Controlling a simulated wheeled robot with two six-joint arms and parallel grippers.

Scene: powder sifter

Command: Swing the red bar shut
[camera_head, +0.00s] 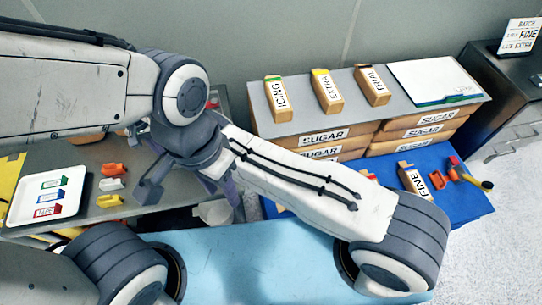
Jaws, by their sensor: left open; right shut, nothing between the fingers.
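I cannot make out the red bar for certain. A small red patch (213,103) shows beside my upper arm joint, mostly hidden behind it, and I cannot tell whether it is the bar. My two arms cross and overlap over the grey work table (95,160). My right gripper (150,188) is a dark shape over the table, shut and empty. My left gripper (229,188) is just to its right, open and partly covered by the arm link. A white container (215,212) shows below the grippers, partly hidden.
A white tray (22,213) with small coloured labels lies at the left, beside orange, white and yellow clips (112,184). Boxes labelled sugar (420,132) stand at the back right, with the icing box (279,98) on top. A blue mat (465,209) holds the fine box (414,182).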

